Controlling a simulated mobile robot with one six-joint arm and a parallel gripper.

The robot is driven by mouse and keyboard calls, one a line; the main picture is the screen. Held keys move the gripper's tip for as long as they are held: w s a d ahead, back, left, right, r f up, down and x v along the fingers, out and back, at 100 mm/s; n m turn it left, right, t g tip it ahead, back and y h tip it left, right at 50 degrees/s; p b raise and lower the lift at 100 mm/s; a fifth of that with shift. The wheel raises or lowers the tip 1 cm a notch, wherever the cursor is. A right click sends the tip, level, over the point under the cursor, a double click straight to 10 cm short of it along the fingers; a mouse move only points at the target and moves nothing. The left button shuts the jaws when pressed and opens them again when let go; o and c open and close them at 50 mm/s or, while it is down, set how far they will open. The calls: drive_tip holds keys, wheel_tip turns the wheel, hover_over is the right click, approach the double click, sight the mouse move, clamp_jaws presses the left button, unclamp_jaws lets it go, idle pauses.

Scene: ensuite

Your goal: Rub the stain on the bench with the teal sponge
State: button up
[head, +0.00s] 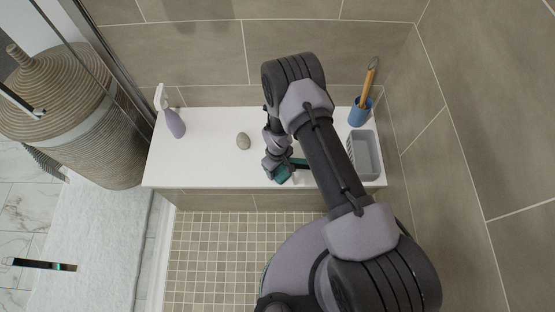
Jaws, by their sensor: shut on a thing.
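The teal sponge (283,177) is at the front edge area of the white bench (208,160), right of its middle. My gripper (284,169) is shut on the sponge from above. The sponge is low at the bench top, but I cannot tell whether it touches the surface. My arm and gripper cover much of the bench around it.
A blue cup (360,112) with a wooden-handled brush (370,76) and a grey basket (366,157) stand at the right. The bench is clear between stone and bottle.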

sight(278, 170)
drive_tip(key=shift+s, duration=0.45)
drive_tip(key=shift+r+p, duration=1.95)
drive_tip(key=shift+r, duration=1)
drive_tip(key=shift+r+p, duration=0.95)
drive_tip(key=shift+r, duration=0.7)
drive_tip(key=shift+f, duration=0.1)
